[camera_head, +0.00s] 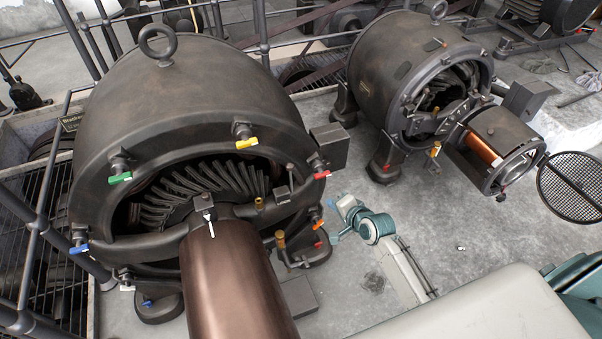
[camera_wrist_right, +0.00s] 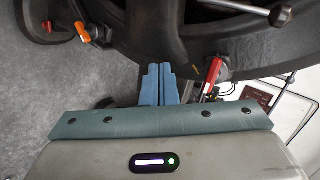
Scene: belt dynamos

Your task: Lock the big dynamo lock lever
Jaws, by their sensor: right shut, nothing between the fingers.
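The big dynamo (camera_head: 190,80) fills the left of the head view. Coloured levers sit around its open front: green (camera_head: 120,178), yellow (camera_head: 247,143), blue (camera_head: 79,249), red (camera_head: 322,174) and orange (camera_head: 318,224). A small pale-tipped lever (camera_head: 210,222) stands above the brown shaft cylinder. I cannot tell which is the lock lever. My right gripper (camera_head: 337,236) is just right of the dynamo's lower right side. In the wrist view its blue fingers (camera_wrist_right: 158,84) are shut and empty, below the dark rim. A red lever (camera_wrist_right: 213,72) is right of them, apart; an orange lever (camera_wrist_right: 84,34) is upper left.
A smaller dynamo (camera_head: 405,75) stands behind to the right, with a round mesh cover (camera_head: 572,187) beside it. Metal railings (camera_head: 45,200) run along the left. A metal rod with a knob (camera_wrist_right: 279,15) shows upper right.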

